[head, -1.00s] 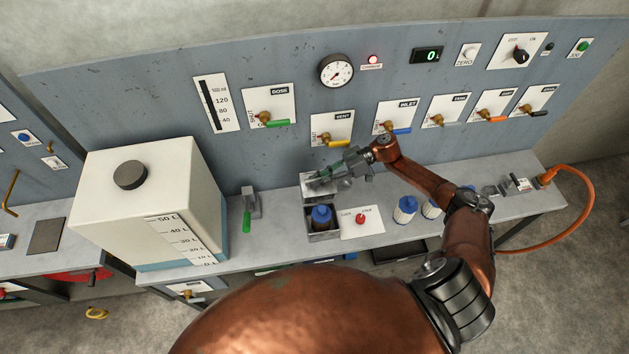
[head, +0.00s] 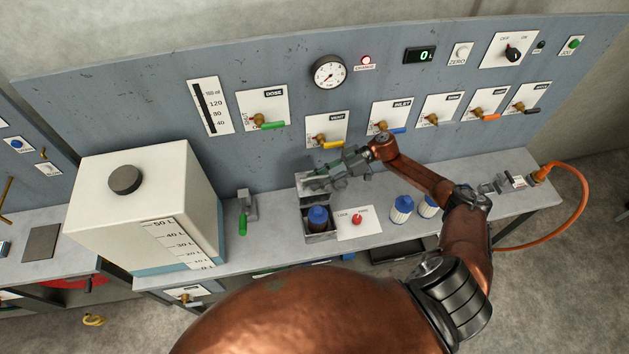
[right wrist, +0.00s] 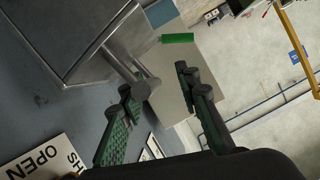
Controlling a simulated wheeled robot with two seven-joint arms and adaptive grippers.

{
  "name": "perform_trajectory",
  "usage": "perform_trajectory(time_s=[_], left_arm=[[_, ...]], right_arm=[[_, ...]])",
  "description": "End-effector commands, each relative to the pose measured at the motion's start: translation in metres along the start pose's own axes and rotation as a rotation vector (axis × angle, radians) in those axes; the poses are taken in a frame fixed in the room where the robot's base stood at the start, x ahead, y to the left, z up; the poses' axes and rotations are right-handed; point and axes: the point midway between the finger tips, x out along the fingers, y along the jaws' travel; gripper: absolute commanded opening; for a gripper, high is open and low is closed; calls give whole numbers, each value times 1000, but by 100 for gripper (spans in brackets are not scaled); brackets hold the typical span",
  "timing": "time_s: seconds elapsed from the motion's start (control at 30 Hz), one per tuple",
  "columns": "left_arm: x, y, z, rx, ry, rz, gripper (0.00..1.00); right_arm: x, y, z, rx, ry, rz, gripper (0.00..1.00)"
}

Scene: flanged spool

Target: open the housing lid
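The housing (head: 321,238) is a small grey metal box on the bench, with a blue-capped cartridge (head: 318,216) showing inside its open top. Its lid (head: 309,181) looks raised at the back of the box and is partly covered by my right gripper (head: 322,181). In the right wrist view, a large grey metal body (right wrist: 75,40), likely the lid or housing, fills the upper left, with a rod-like bar (right wrist: 128,65) along its edge. The fingers of my right gripper (right wrist: 160,88) are apart there; the bar's end is close to the left finger, contact unclear. My left gripper is out of view.
A plate with a red knob (head: 357,219) lies right of the housing, then blue-capped cartridges (head: 401,209). A green-handled clamp (head: 243,215) and a large white tank (head: 140,205) stand left. The wall panel (head: 290,80) with valves rises close behind.

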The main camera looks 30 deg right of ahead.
Motion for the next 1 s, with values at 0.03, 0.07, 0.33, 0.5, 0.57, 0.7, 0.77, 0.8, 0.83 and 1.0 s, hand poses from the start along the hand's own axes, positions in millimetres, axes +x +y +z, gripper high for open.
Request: perform_trajectory(time_s=[0.03, 0.07, 0.33, 0.5, 0.57, 0.7, 0.77, 0.8, 0.83, 1.0], left_arm=[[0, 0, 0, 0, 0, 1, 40], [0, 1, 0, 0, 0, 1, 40], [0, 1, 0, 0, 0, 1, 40], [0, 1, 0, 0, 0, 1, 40], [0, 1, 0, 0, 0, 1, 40], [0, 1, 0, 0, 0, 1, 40], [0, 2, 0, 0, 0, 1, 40], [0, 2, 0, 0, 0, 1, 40], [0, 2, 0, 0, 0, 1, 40], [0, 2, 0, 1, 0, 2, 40]], right_arm=[[-10, 1, 0, 0, -2, 3, 30], [-16, 0, 0, 0, -3, 3, 30], [-72, 1, 1, 1, -3, 3, 30], [-96, 1, 1, 1, -2, 3, 30], [-102, 0, 1, 1, -2, 1, 30], [-108, 0, 1, 1, -2, 1, 30], [-108, 0, 1, 1, -2, 1, 30], [-108, 0, 1, 1, -2, 1, 30], [-108, 0, 1, 1, -1, 1, 30], [-106, 0, 1, -1, 1, 2, 25]])
